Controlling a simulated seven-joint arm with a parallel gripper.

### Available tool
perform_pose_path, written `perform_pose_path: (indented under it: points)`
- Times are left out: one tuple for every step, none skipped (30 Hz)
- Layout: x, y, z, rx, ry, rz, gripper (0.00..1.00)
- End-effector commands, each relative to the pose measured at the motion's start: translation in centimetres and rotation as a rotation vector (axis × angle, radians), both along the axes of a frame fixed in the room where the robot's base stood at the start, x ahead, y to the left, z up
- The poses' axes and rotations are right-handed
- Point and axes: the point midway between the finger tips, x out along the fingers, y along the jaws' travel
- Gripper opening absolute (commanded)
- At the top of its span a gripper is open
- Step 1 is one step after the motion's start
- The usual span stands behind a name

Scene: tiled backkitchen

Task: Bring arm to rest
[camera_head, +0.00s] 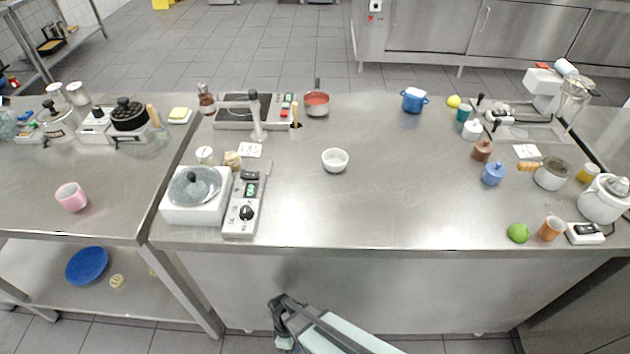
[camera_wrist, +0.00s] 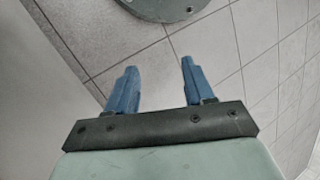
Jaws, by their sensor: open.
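My gripper (camera_head: 283,326) is low at the bottom of the head view, in front of the steel counter (camera_head: 400,215) and below its top. In the wrist view my gripper (camera_wrist: 157,88) shows two blue fingers spread apart with nothing between them. The fingers point toward the grey tiled floor (camera_wrist: 215,50). My pale green arm link runs from the gripper toward the bottom right in the head view. The gripper is apart from everything on the counter.
A white bowl (camera_head: 335,160) and a white cooker with a glass lid (camera_head: 195,192) stand on the counter. A green lime (camera_head: 518,233) and an orange cup (camera_head: 551,228) are near the right front edge. A lower shelf (camera_head: 50,275) at left holds a blue plate (camera_head: 87,265).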

Motion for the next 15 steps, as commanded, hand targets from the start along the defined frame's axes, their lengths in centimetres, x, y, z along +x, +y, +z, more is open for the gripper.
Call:
perform_pose_path:
  points:
    - [-1.0,-2.8,0.6,-0.059,0.033,-0.019,0.53]
    - [-1.4,-4.1,0.8,-0.093,0.050,-0.028,0.53]
    - [-1.9,-5.9,1.2,-0.138,0.074,-0.043,0.53]
    - [-2.4,-7.2,1.5,-0.171,0.089,-0.054,0.53]
    - [-2.8,-8.4,1.8,-0.203,0.106,-0.068,0.53]
    - [-3.3,-10.0,2.3,-0.244,0.123,-0.088,0.53]
    - [-3.7,-11.1,2.6,-0.272,0.137,-0.105,0.53]
    - [-4.0,-12.1,3.0,-0.300,0.147,-0.124,0.53]
    - [-4.4,-13.4,3.4,-0.332,0.159,-0.153,0.53]
    - [-4.6,-14.2,3.6,-0.354,0.164,-0.174,0.53]
    - [-4.8,-14.9,3.9,-0.373,0.169,-0.199,0.53]
    - [-5.0,-15.8,4.1,-0.394,0.173,-0.233,0.53]
    - [-5.1,-16.4,4.3,-0.409,0.173,-0.261,0.53]
    - [-5.2,-16.9,4.4,-0.419,0.171,-0.290,0.53]
    - [-5.2,-17.5,4.5,-0.432,0.167,-0.329,0.53]
